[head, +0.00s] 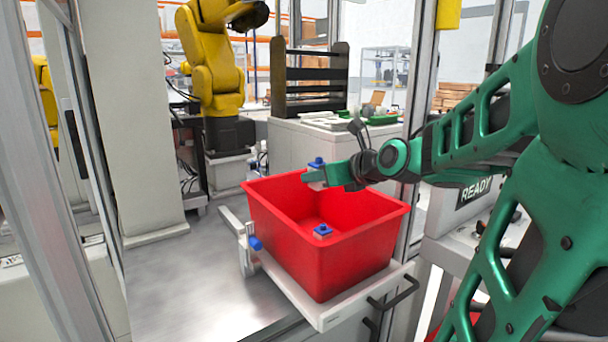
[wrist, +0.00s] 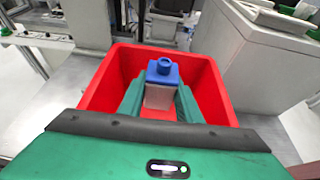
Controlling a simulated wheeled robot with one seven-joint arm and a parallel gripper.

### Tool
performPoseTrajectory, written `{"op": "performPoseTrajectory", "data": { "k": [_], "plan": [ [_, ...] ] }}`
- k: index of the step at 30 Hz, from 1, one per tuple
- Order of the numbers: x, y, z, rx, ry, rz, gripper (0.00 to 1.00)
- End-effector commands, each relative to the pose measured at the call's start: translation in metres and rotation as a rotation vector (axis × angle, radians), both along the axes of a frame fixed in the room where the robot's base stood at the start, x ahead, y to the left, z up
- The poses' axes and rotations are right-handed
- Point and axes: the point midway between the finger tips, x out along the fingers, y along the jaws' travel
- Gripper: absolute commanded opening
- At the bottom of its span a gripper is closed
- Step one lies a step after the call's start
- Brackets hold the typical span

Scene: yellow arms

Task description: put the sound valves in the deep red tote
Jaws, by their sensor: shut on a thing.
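The deep red tote (head: 318,262) stands on a pale shelf, and its open top faces up. A valve with a blue top (head: 323,231) lies inside it on the floor. My gripper (head: 316,178) is shut on another valve (head: 317,162), above the tote's opening near the far rim. In the wrist view the held valve (wrist: 162,72) shows a blue cap and a pale grey body between the two green fingers, with the red tote (wrist: 212,88) around and below it. The lower end of the held valve is partly hidden by the fingers.
The tote's shelf (head: 318,315) has black handles at its front right. A pale cabinet (head: 345,150) with trays on top stands behind the tote. A yellow robot arm (head: 212,70) stands at the back left. A metal post (head: 418,120) rises right of the tote. The metal surface on the left is clear.

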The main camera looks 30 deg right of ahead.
Motion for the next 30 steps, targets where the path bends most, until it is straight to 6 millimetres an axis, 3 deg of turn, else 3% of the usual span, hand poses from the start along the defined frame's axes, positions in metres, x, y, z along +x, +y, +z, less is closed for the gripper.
{"op": "performPoseTrajectory", "data": {
  "k": [2,3,5,17,30],
  "plan": [
    [0.000,0.000,0.000,0.000,0.000,-0.001,0.07],
    [0.000,0.000,0.000,0.000,0.000,-0.001,0.41],
    [0.000,-0.001,0.000,0.000,0.000,-0.001,0.53],
    [-0.006,-0.002,0.003,-0.001,-0.002,-0.004,0.53],
    [-0.071,-0.003,0.030,-0.002,-0.003,-0.002,0.53]
  ]
}}
